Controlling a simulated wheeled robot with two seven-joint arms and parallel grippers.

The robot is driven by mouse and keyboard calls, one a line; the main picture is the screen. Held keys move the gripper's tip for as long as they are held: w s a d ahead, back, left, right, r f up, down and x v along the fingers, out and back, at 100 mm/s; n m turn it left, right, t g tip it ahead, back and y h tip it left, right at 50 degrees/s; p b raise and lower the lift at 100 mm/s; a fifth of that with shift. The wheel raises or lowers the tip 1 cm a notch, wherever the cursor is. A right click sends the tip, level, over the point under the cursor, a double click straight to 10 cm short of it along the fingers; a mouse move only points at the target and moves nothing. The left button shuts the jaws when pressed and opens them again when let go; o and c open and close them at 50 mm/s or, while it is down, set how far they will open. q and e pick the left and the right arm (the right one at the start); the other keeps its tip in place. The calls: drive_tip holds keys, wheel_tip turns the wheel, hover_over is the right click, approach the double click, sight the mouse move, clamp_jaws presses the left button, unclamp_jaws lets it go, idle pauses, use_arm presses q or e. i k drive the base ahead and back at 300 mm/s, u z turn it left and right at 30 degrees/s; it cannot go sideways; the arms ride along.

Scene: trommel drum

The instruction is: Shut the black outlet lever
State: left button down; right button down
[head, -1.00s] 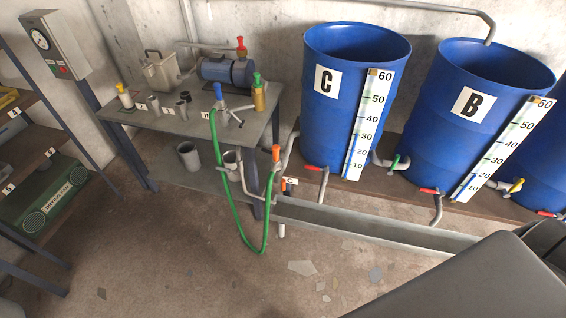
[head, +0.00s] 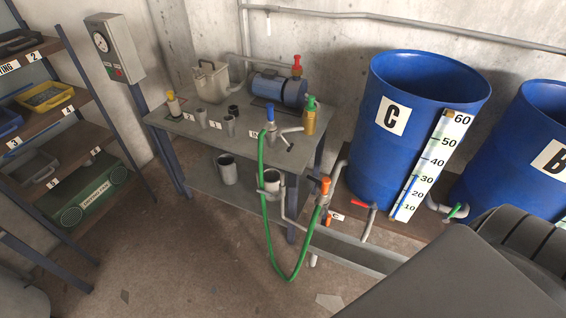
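A green lever (head: 455,211) sits on a pipe between the drums. Neither of my grippers is in view. A large dark grey shape fills the lower right corner and hides what lies behind it.
A shelf rack (head: 75,90) stands at the left. Drum B (head: 530,140) is cut off at right. A trough (head: 350,250) runs below the drums. The floor in front is clear.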

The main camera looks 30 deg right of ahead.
sight(309, 177)
drive_tip(key=u, duration=0.3)
drive_tip(key=i, duration=0.85)
drive_tip(key=z, duration=0.65)
drive_tip(key=i, duration=0.9)
drive_tip(key=z, duration=0.85)
